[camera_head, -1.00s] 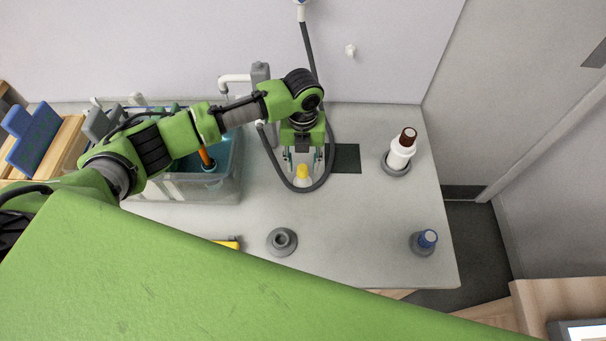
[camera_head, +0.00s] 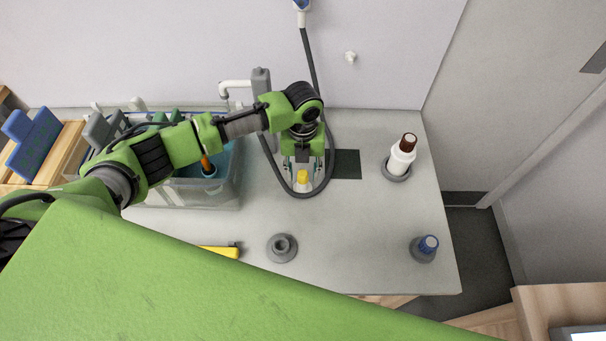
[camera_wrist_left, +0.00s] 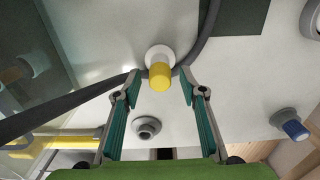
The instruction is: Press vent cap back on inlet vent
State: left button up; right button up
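My left gripper (camera_head: 302,167) points down over the worktop, its fingers apart. In the left wrist view the open gripper (camera_wrist_left: 160,78) has one teal-padded finger on each side of a yellow cylindrical piece (camera_wrist_left: 160,76). Gaps show between that piece and both fingers. The yellow piece has a round white part (camera_wrist_left: 158,54) behind it in that view. It also shows below the gripper in the head view (camera_head: 302,177). I cannot tell for sure whether it is the vent cap, and no inlet vent is clearly recognisable. My right gripper is not in view.
A dark hose (camera_head: 313,60) loops around the gripper area. A clear tub (camera_head: 222,196) stands left. An empty grey holder (camera_head: 282,247) is in front. A white bottle (camera_head: 402,157) and a blue-topped item (camera_head: 428,243) stand right.

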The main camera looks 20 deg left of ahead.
pick_arm(q)
jog(key=shift+c, duration=0.3)
dwell(0.5)
grip_shut()
